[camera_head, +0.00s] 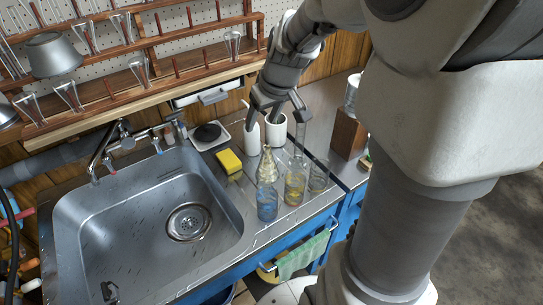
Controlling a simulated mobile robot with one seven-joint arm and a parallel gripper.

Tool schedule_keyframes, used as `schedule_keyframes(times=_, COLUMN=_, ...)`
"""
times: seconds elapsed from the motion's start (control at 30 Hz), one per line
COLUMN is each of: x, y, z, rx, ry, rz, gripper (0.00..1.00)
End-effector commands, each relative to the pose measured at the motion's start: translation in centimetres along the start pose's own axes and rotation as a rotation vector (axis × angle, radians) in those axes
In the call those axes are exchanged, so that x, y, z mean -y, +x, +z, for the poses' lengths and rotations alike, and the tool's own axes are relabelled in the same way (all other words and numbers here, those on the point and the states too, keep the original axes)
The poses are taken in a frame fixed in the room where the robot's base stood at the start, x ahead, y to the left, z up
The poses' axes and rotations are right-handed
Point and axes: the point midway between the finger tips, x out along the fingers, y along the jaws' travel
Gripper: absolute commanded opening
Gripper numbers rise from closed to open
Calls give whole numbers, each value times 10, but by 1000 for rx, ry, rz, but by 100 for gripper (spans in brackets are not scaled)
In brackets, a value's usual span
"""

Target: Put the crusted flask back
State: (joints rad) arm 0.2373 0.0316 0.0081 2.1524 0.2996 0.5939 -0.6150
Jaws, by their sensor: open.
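Several glass vessels stand close together on the metal counter to the right of the sink. A conical flask with a yellowish tint (267,168) stands at the back left of them and may be the crusted flask; I cannot make out a crust for sure. In front of it is a glass with blue liquid (267,205). To its right is a glass with amber contents (294,189), then a clear glass (318,177). My gripper (278,112) is open, pointing down above and behind the glassware, with nothing seen between its fingers.
The steel sink (70,215) fills the left. A yellow sponge (229,162), a white bottle (251,138) and a white cup (276,130) stand near the wall. Wooden racks (150,87) hold upturned glassware. A brown block (347,135) is at right.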

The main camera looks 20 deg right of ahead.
Motion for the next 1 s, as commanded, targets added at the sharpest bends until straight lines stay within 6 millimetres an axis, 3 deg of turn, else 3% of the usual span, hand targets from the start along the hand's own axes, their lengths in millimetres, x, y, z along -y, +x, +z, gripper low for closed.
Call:
schedule_keyframes(times=0.2, x=40, y=-56, z=26, rx=-20, ry=20, rz=12, gripper=64)
schedule_keyframes(times=0.5, x=78, y=-113, z=78, rx=-47, ry=68, rz=43, gripper=64)
schedule_keyframes(times=0.73, x=90, y=-138, z=119, rx=-69, ry=120, rz=74, gripper=64)
schedule_keyframes(times=1.0, x=94, y=-144, z=138, rx=-75, ry=149, rz=86, gripper=64)
